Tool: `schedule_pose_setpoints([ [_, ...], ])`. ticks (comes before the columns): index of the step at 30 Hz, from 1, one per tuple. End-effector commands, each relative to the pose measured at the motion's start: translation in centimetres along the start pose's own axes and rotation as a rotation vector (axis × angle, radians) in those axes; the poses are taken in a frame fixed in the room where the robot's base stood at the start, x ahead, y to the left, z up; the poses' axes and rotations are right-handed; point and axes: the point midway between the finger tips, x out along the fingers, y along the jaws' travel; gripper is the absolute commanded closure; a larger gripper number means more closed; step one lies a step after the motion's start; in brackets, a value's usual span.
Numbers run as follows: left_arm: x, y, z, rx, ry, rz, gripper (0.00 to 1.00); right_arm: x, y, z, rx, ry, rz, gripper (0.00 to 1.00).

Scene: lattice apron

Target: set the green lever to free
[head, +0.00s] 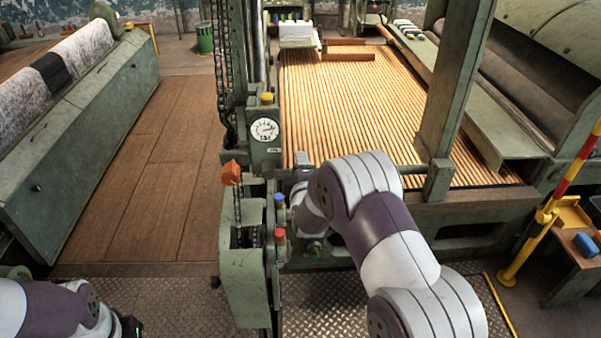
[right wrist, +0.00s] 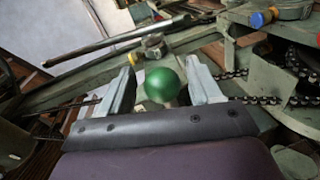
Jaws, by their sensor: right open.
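The green lever shows in the right wrist view as a round green knob (right wrist: 162,84). It sits between the two finger tips of my right gripper (right wrist: 161,72). The fingers are apart, with a visible gap on each side of the knob. The lever's shaft is hidden below the knob, and I cannot make out any position marks. In the head view my right arm reaches to the machine post and covers the lever area. My left gripper (head: 131,326) is only partly seen at the bottom left edge, and its fingers cannot be made out.
Beside the right arm are an orange knob (head: 231,173), a blue-topped knob (head: 279,200) and a red-topped knob (head: 280,235) on the green housing (head: 243,280). A gauge (head: 265,130) stands above. A slatted bed (head: 350,105) lies behind. A chain (right wrist: 255,99) runs right of the gripper.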

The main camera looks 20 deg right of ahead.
Motion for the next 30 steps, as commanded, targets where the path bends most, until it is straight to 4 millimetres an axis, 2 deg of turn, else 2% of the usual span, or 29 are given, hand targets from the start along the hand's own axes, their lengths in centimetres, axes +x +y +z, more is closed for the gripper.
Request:
schedule_pose_setpoints([
  [5, 0.5, 0.0, 0.1, 0.000, 0.000, 0.000, 0.57, -2.2, -0.1, 0.0, 0.000, 0.001, -0.001, 0.37],
  [12, 1.3, 0.0, 0.1, 0.000, 0.000, 0.000, 0.57, -8.3, -0.1, 0.0, 0.001, 0.001, 0.002, 0.37],
  [18, 1.5, 0.0, 0.2, 0.000, 0.000, 0.000, 0.57, -11.9, 0.0, 0.1, 0.001, 0.000, 0.001, 0.37],
  [22, 1.5, 0.0, 0.2, 0.000, 0.000, 0.000, 0.57, -12.6, 0.0, 0.1, 0.001, 0.000, 0.001, 0.37],
  [30, 1.5, 0.0, 0.2, 0.000, 0.000, 0.000, 0.57, -12.6, 0.0, 0.1, 0.001, -0.001, 0.001, 0.37],
])
